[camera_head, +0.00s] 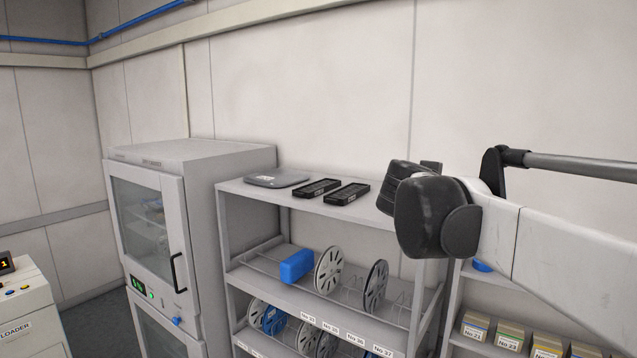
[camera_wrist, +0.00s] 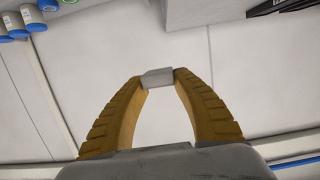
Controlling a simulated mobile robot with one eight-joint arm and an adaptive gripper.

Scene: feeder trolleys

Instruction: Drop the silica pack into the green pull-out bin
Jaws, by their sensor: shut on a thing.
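My gripper (camera_wrist: 159,80) shows in the wrist view with two curved yellow ribbed fingers. Their tips are shut on a small pale grey block, the silica pack (camera_wrist: 156,76), which shows at the tips with a gap between the fingers behind it. In the head view my arm crosses the right side with its dark wrist end in front of the shelf. The fingers and the pack cannot be made out there. No green pull-out bin can be made out in either view.
A grey shelf rack (camera_head: 262,191) holds a flat grey device (camera_head: 276,179), black trays (camera_head: 317,188), reels (camera_head: 329,270) and a blue block (camera_head: 296,265). A glass-door cabinet (camera_head: 150,225) stands left of it. Small labelled boxes (camera_head: 510,336) sit lower right. Blue-capped containers (camera_wrist: 33,18) show in the wrist view.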

